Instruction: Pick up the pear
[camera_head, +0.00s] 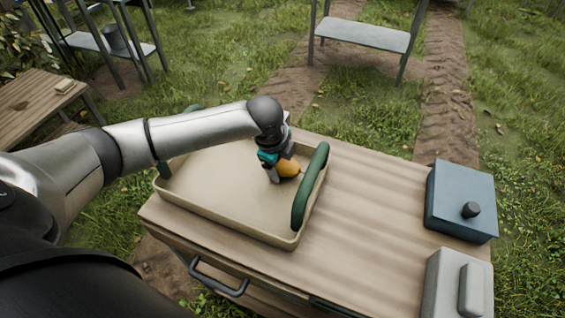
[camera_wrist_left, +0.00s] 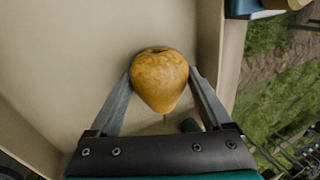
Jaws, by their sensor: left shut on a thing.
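The yellow-orange pear (camera_head: 287,168) is in the beige tray (camera_head: 225,224) with green handles, toward its far right part. In the left wrist view the pear (camera_wrist_left: 159,78) sits between the two fingers, which touch its sides. My left gripper (camera_head: 274,172) reaches down into the tray and is shut on the pear; it also shows in the left wrist view (camera_wrist_left: 160,88). I cannot tell whether the pear rests on the tray floor or is just above it. My right gripper is not in view.
The tray stands on a wooden cart top (camera_head: 375,210). A blue box with a dark knob (camera_head: 460,197) and a grey box (camera_head: 452,285) stand at the right. The cart top between them and the tray is clear. A bench (camera_head: 362,35) stands on the grass behind.

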